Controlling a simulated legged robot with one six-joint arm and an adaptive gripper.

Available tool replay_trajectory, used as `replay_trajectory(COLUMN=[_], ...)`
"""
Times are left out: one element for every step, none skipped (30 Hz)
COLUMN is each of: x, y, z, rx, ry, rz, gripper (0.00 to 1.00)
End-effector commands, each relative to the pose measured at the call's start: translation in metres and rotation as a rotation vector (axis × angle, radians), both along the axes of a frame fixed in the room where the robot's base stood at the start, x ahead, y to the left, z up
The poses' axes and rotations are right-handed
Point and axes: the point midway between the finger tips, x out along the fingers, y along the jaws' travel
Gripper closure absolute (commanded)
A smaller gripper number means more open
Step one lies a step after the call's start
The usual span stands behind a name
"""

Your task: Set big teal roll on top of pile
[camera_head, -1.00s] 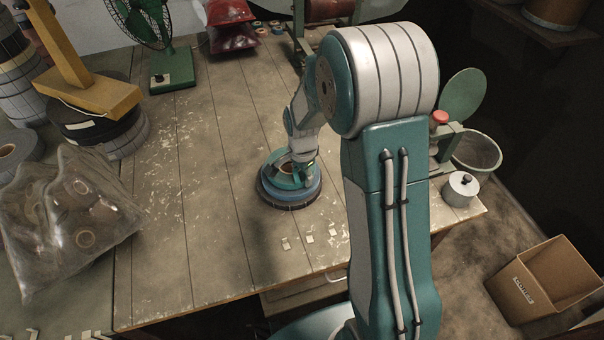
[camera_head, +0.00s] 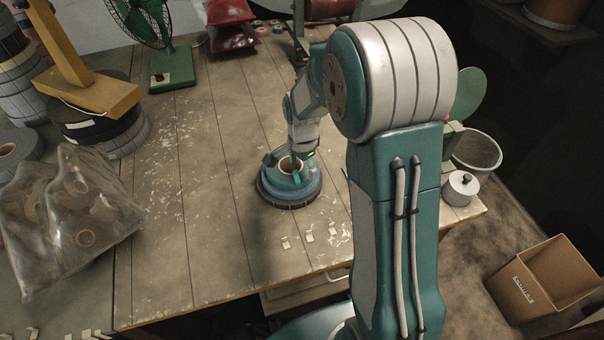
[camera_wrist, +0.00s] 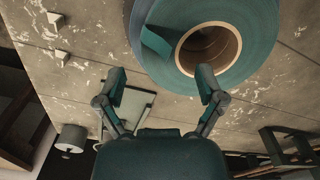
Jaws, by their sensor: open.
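The big teal roll (camera_head: 283,181) has a brown core and lies flat on top of a pile on the bench. Under it are a blue roll (camera_head: 311,192) and a wider dark roll (camera_head: 290,206). In the head view, my gripper (camera_head: 289,158) is just above the pile.
A clear plastic bag of rolls (camera_head: 65,215) lies at the left. A green fan (camera_head: 150,40) and red bags (camera_head: 232,25) stand at the back. A white lidded pot (camera_head: 459,188) is near the right edge. Bare bench lies left of the pile.

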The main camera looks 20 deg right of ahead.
Motion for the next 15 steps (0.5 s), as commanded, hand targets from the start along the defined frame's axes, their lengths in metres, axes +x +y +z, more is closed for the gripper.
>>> replay_trajectory(x=[0.001,0.001,0.001,0.001,0.001,0.001,0.001,0.001,0.001,0.001,0.001,0.001,0.001,0.001,0.001], y=[0.0,0.0,0.0,0.0,0.0,0.0,0.0,0.0,0.0,0.0,0.0,0.0,0.0,0.0,0.0], z=[0.013,0.019,0.028,0.034,0.041,0.049,0.055,0.06,0.067,0.072,0.076,0.08,0.083,0.086,0.089], rx=[0.0,0.0,0.0,0.0,0.0,0.0,0.0,0.0,0.0,-0.001,0.0,0.0,-0.001,0.0,0.0], ry=[-0.005,-0.005,-0.005,-0.005,-0.005,-0.004,-0.005,-0.004,-0.004,-0.004,-0.003,-0.001,-0.001,-0.002,-0.001], rz=[0.0,0.0,0.0,0.0,0.0,0.0,0.0,0.0,0.0,0.0,0.0,0.0,0.0,0.0,0.0], gripper=[0.12,0.12,0.12,0.12,0.12,0.12,0.12,0.12,0.12,0.12,0.12,0.12,0.12,0.12,0.12])
